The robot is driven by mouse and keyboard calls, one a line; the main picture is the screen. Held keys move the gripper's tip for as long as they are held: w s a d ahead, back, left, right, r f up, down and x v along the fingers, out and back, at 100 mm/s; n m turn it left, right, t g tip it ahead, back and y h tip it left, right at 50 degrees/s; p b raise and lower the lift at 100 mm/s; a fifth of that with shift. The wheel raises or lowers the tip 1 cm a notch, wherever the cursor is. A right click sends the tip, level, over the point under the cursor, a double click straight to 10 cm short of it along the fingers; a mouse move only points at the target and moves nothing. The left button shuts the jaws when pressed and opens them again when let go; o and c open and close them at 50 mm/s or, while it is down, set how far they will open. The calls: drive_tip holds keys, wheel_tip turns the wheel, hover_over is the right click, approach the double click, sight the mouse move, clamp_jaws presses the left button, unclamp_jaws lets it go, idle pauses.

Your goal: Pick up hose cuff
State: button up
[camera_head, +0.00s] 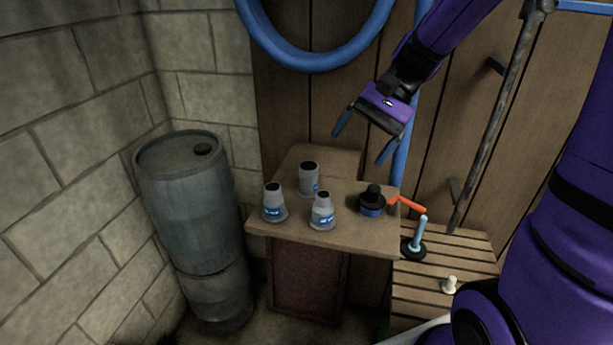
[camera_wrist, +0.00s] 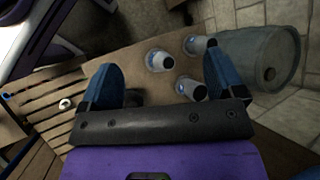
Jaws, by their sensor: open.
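Three grey, stepped, tapering cuff-like pieces with blue labels and dark open tops stand upright on a small wooden table (camera_head: 345,236). One is at the front left (camera_head: 274,204), one at the front middle (camera_head: 322,213) and one farther back (camera_head: 308,180). I cannot tell which is the hose cuff. The wrist view shows them between and beyond the fingers, at the middle (camera_wrist: 160,61), top right (camera_wrist: 196,45) and lower right (camera_wrist: 191,89). My gripper (camera_head: 362,146) is open and empty, above the table's back right, apart from all the pieces.
A black knobbed piece with a blue band (camera_head: 372,202) stands at the table's right, near an orange-handled object (camera_head: 407,205). A grey-blue barrel (camera_head: 190,210) is left of the table. A slatted bench (camera_head: 430,290) at right holds a blue-handled plunger-like object (camera_head: 417,240) and a small pale piece (camera_head: 450,284).

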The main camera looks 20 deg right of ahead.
drive_tip(key=w+d+f+m+y, duration=0.2)
drive_tip(key=w+f+m+y, duration=0.35)
drive_tip(key=w+f, duration=0.3)
drive_tip(key=m+t+y, duration=0.4)
drive_tip(key=m+t, duration=0.2)
drive_tip(key=m, duration=0.1)
approach(309, 175)
drive_tip(key=w+f, duration=0.1)
drive_tip(key=w+d, duration=0.1)
drive_tip(key=shift+w+d+f+n, duration=0.25)
drive_tip(key=shift+d+f, duration=0.05)
drive_tip(key=shift+f, duration=0.05)
drive_tip(key=x, duration=1)
drive_tip(key=shift+a, duration=0.4)
drive_tip(key=shift+c, duration=0.5)
drive_tip(key=c, duration=1)
